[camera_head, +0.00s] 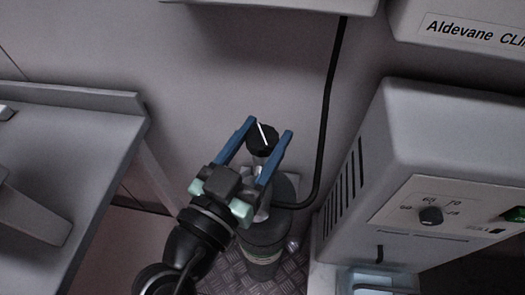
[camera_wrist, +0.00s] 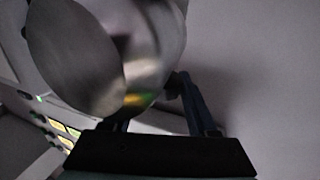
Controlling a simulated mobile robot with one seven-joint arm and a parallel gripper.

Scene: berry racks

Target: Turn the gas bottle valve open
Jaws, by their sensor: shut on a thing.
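The gas bottle (camera_head: 263,245) is a dark grey cylinder standing on the floor in the middle of the head view. Its valve knob (camera_head: 262,141) is round and black with a white line across its top, tilted in the picture. My gripper (camera_head: 269,128) has its two blue fingers on either side of the knob and is shut on it. My wrist partly hides the bottle's neck. In the wrist view a blurred shiny metal part (camera_wrist: 150,45) fills the upper left, and one finger (camera_wrist: 198,105) shows beside it. The knob's grip is mostly hidden there.
A black hose (camera_head: 328,110) runs from the bottle up the wall. A white appliance (camera_head: 450,140) with a dial (camera_head: 431,215) stands close on the right. A grey table (camera_head: 75,150) is on the left. The floor is patterned metal plate (camera_head: 288,270).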

